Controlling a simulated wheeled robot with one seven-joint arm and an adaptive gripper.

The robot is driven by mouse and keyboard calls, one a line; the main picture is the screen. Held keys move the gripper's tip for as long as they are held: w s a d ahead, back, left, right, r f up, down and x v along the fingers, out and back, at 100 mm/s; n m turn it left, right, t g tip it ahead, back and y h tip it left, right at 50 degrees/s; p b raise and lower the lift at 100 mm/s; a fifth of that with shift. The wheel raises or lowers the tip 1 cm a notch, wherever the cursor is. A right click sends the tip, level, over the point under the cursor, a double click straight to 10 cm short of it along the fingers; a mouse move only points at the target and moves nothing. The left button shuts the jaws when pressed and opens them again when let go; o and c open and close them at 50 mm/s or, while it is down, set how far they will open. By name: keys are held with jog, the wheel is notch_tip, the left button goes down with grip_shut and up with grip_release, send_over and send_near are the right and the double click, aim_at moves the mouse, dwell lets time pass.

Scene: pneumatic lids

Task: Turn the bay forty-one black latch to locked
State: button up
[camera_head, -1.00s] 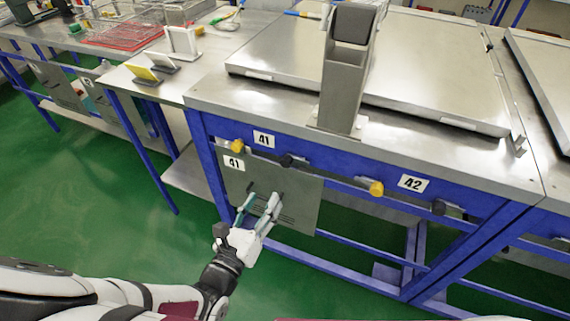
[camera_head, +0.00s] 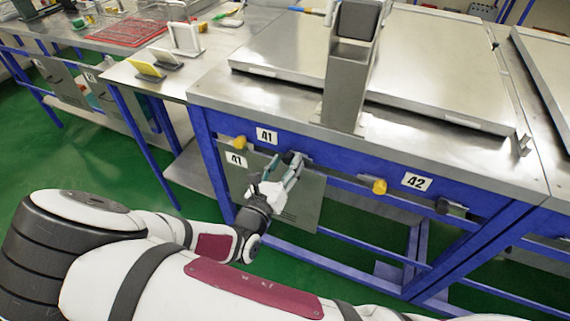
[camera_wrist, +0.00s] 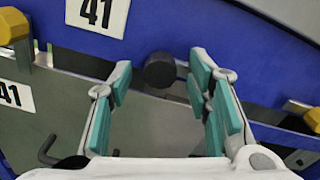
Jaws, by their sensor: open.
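The black latch (camera_wrist: 160,70) of bay forty-one is a round black knob on the blue front rail, below the "41" label (camera_wrist: 98,12). In the wrist view it sits beyond and between the fingertips, a little nearer the right finger. In the head view my gripper (camera_head: 282,168) covers most of it. My gripper (camera_wrist: 160,85) is open, one teal-padded finger on each side of the latch. I cannot tell whether a finger touches it. Which way the latch is turned is hard to tell.
A yellow knob (camera_head: 239,142) is left of the latch and another yellow knob (camera_head: 379,187) right of it. A grey panel (camera_head: 306,205) hangs below the rail. Bay forty-two's black knob (camera_head: 443,206) is farther right. A grey post (camera_head: 345,90) stands on the steel bench.

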grip_shut()
jog(key=m, duration=0.4)
jog(key=shift+m+p, duration=0.3)
jog(key=shift+p, duration=0.05)
jog(key=m, duration=0.9)
jog(key=shift+m+b, duration=0.85)
jog(key=shift+m, duration=1.35)
